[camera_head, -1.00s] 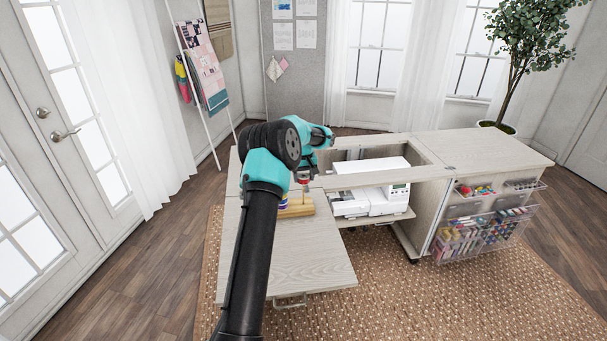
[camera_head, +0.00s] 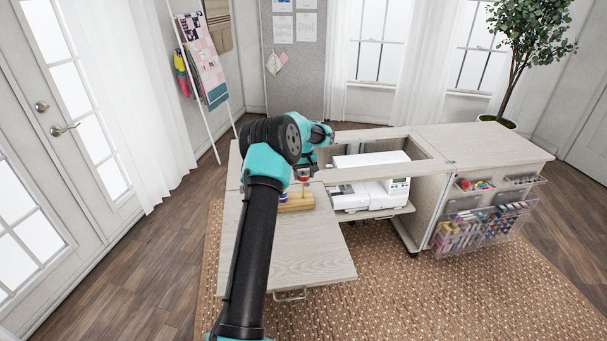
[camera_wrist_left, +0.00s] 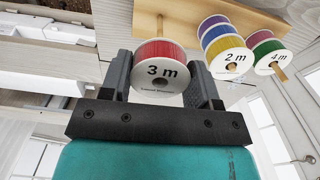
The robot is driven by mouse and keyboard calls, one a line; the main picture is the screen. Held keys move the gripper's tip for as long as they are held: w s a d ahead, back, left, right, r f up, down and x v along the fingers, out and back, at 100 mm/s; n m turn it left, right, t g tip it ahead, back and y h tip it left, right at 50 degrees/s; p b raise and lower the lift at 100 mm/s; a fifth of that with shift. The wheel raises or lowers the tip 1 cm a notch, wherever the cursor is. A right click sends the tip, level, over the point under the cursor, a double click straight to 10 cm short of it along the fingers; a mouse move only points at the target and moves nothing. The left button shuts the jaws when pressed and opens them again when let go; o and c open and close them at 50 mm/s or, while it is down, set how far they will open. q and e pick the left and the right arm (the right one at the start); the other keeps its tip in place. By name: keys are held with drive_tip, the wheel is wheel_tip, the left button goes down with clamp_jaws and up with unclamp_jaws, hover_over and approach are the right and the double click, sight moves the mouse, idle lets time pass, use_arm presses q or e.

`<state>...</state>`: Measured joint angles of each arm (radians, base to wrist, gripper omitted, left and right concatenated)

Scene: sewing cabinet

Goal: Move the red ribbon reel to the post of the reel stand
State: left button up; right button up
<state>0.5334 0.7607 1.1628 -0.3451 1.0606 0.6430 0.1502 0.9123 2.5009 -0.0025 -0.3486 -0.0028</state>
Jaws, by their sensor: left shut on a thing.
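The red ribbon reel (camera_wrist_left: 158,62), marked 3 m, is between the fingers of my left gripper (camera_wrist_left: 164,82). The gripper is shut on it. In the head view the red reel (camera_head: 303,174) shows small under the wrist, above the wooden reel stand (camera_head: 298,206). In the left wrist view a bare length of post (camera_wrist_left: 160,22) runs from the stand (camera_wrist_left: 215,14) toward the red reel's far side. I cannot tell whether its tip is inside the reel. No post shows through the reel's dark near hole. My right gripper is not in view.
Beside the red reel, other posts carry purple, blue and yellow reels (camera_wrist_left: 229,58) and a magenta and green pair (camera_wrist_left: 267,52). The stand is on the cabinet's left leaf (camera_head: 310,262). A white sewing machine (camera_head: 370,180) stands to its right. The front of the leaf is clear.

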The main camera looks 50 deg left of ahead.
use_arm(q)
drive_tip(key=shift+f, duration=1.5)
idle(0.4)
drive_tip(key=o, duration=1)
drive_tip(key=shift+r, duration=0.15)
wheel_tip(320, 180, up, 17)
drive_tip(key=shift+d, duration=0.1)
idle(0.8)
